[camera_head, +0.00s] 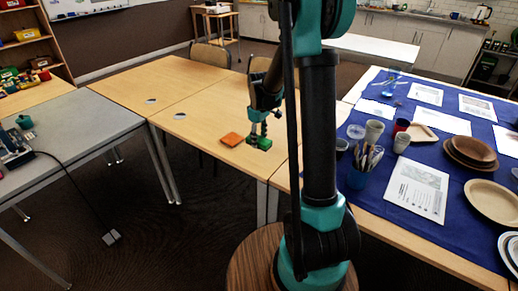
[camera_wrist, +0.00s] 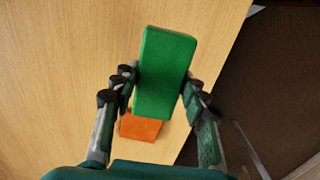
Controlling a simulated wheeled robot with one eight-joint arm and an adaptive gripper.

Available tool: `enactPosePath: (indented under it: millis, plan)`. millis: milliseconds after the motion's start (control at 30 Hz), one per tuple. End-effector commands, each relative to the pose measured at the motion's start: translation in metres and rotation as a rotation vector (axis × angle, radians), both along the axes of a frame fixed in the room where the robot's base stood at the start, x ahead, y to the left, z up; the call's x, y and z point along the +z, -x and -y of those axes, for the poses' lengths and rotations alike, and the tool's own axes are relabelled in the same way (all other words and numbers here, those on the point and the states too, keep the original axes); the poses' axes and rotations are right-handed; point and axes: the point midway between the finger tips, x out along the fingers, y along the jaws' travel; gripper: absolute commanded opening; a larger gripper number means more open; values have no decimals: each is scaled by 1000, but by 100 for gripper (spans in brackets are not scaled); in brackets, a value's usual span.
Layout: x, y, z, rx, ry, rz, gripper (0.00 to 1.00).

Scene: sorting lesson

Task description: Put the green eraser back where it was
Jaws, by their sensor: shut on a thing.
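The green eraser (camera_wrist: 166,75) is a green block between the fingers of my gripper (camera_wrist: 160,92) in the wrist view. My gripper is shut on it. In the head view the green eraser (camera_head: 262,144) shows at the tip of my gripper (camera_head: 258,137), near the front edge of the wooden table. An orange block (camera_head: 232,140) lies on the table just left of the gripper. It also shows in the wrist view (camera_wrist: 141,128), partly hidden behind the green eraser. Whether the green eraser touches the table I cannot tell.
The wooden table (camera_head: 190,92) is largely clear to the left and behind. A blue-covered table (camera_head: 455,158) with cups, bowls, plates and papers stands at the right. A grey table (camera_head: 75,130) with a cable stands at the left. Chairs (camera_head: 211,56) stand behind.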

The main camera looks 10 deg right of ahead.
Motion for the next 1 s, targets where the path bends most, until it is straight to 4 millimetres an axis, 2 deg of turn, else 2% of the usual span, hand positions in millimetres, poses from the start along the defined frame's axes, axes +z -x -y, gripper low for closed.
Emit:
enactPosePath:
  millis: [267, 500, 867, 900, 1000]
  plan:
    - [-20, 0, 0, 0, 0, 0, 7]
    - [-49, 0, 0, 0, 0, 0, 7]
    - [-52, 0, 0, 0, 0, 0, 7]
    - [-52, 0, 0, 0, 0, 0, 47]
    - [-52, 0, 0, 0, 0, 0, 60]
